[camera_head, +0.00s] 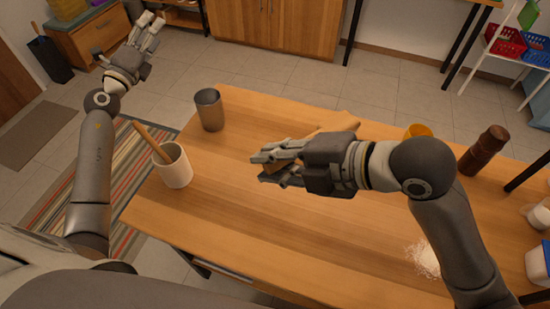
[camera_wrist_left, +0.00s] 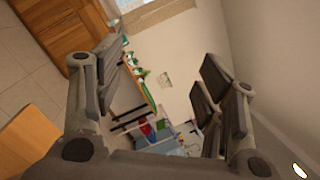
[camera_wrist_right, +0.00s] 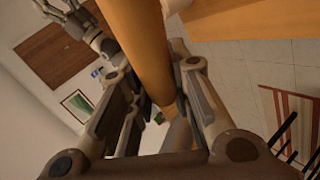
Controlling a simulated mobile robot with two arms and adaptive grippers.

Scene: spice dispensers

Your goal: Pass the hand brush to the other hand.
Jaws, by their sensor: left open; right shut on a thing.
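The hand brush shows as a wooden piece (camera_head: 340,122) just behind my right gripper in the head view, mostly hidden by the gripper. In the right wrist view its wooden handle (camera_wrist_right: 137,45) runs between the fingers. My right gripper (camera_head: 262,168) is shut on it, above the table. The brush's bristles cannot be made out. My left gripper (camera_head: 149,29) is raised at the upper left, beyond the table edge and well apart from the brush. It is open, and in the left wrist view nothing is between its fingers (camera_wrist_left: 165,105).
The wooden table (camera_head: 290,225) holds a metal cup (camera_head: 209,110), a white pot (camera_head: 173,167) with a wooden utensil, an orange cup (camera_head: 418,130), a brown grinder (camera_head: 483,150) and spilled white powder (camera_head: 422,258). The table's middle is clear.

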